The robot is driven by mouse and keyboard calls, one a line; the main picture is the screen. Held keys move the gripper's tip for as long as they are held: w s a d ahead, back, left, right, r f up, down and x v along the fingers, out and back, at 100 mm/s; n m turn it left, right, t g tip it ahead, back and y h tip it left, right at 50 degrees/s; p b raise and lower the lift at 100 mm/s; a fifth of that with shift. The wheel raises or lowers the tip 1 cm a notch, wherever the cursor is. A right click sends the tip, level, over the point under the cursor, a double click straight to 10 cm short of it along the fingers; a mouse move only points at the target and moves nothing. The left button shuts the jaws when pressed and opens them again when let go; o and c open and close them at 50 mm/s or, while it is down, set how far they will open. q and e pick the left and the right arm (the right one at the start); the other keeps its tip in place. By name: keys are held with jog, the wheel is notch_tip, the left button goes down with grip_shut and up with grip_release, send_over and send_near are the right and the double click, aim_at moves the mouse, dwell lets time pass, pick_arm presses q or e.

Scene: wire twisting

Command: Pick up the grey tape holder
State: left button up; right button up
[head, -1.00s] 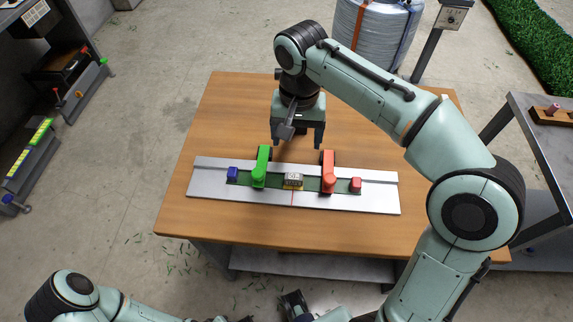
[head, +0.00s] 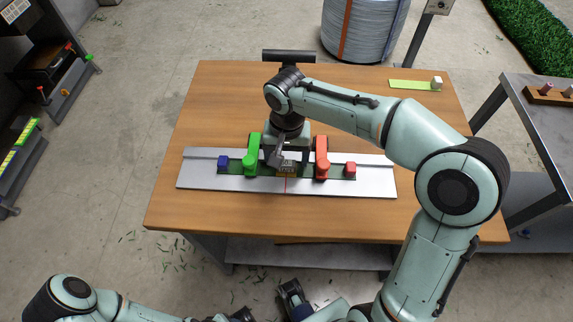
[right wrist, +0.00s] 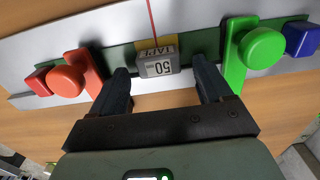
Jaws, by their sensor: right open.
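My right gripper (head: 287,150) is open above the fixture. In the right wrist view its fingers (right wrist: 159,80) are spread, one toward each side of the holder, with a gap to it visible on both sides.
A green clamp (head: 251,158) and a red clamp (head: 321,160) flank the holder closely. The wooden table (head: 225,100) is otherwise mostly clear.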

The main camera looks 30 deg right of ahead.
jog(key=c, duration=1.2)
jog(key=shift+r, duration=0.1)
